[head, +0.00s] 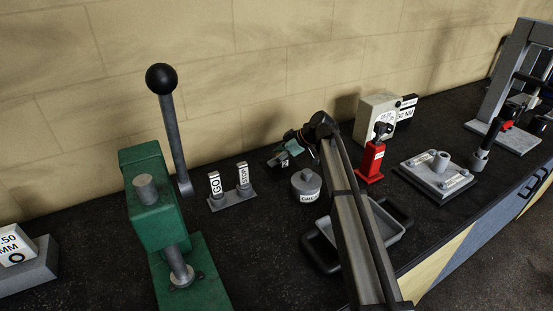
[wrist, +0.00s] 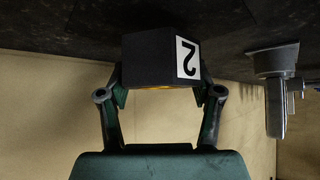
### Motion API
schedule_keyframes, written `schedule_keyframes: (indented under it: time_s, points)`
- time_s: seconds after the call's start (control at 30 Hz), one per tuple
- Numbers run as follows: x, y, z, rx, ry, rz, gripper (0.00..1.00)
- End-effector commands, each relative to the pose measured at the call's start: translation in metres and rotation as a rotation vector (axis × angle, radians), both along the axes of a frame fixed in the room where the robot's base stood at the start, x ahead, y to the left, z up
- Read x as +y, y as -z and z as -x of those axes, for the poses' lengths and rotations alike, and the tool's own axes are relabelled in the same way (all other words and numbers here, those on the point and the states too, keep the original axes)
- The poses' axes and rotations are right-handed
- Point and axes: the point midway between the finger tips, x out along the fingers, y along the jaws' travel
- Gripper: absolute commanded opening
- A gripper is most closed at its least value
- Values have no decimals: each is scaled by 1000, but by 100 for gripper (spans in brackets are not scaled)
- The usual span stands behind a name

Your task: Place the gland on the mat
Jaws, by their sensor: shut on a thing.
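My gripper (wrist: 160,98) is shut on a dark, flat-sided piece with a white label marked 2, which I take to be the gland (wrist: 148,62). The fingers hold it from both sides, and a thin yellow edge shows beneath it. In the head view my gripper (head: 290,150) is behind the grey pot, near the wall side of the black bench. The gland (head: 284,162) is small and partly hidden there. I cannot tell whether it touches the bench. No mat stands out clearly from the dark bench top.
A grey lidded pot (head: 307,184) stands near my gripper, with GO and STOP tags (head: 231,196) to its left. A green press (head: 160,215) stands further left. A red jack (head: 371,161) and a grey plate (head: 436,177) are to the right. My arm partly covers a tray (head: 393,233).

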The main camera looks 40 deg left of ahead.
Motion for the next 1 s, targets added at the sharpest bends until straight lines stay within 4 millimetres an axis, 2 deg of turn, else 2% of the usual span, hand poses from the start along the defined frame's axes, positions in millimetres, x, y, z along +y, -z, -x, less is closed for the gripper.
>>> schedule_keyframes:
  time_s: [0.13,0.53,0.57,0.6,1.0]
  points:
    - [0,14,0,1,1,-1,0]
    - [0,20,0,0,1,-2,0]
    - [0,19,0,0,0,0,75]
    - [0,19,0,0,0,0,89]
    - [0,16,0,0,0,0,90]
